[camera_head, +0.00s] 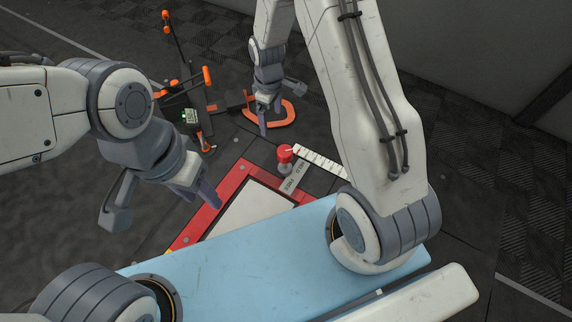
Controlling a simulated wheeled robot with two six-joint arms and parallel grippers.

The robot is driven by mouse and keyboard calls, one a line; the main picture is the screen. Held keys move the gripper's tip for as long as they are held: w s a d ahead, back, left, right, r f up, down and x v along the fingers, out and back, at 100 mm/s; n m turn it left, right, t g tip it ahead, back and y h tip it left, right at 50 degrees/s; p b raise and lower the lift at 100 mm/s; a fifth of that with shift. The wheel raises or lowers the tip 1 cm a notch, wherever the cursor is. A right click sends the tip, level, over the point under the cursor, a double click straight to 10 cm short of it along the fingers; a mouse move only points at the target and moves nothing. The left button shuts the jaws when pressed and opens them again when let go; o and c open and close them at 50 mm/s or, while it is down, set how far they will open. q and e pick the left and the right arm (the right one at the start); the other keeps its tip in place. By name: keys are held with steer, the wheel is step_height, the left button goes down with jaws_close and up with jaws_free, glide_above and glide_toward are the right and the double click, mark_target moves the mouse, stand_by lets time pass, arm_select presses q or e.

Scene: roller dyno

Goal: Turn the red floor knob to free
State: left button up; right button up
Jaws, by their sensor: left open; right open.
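A white marked strip (320,161) runs from near the knob to the right. My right gripper (270,118) is open, pointing down, above and slightly left of the knob in the picture, apart from it. My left gripper (203,194) is open over the left edge of the red frame, well left of the knob. Both look empty.
A red frame (208,214) around a pale plate lies in front of the knob. A black stand with orange handles (208,77) and an orange looped piece (285,114) sits behind, close to my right gripper. A grey wall (470,45) rises at the right.

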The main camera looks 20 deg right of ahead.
steer(key=b, duration=0.6)
glide_above(286, 151)
step_height(286, 151, down, 15)
steer(key=shift+f, duration=0.1)
step_height(286, 151, down, 10)
steer(key=b, duration=0.6)
steer(key=shift+b, duration=0.35)
arm_select(q)
step_height(286, 151, down, 15)
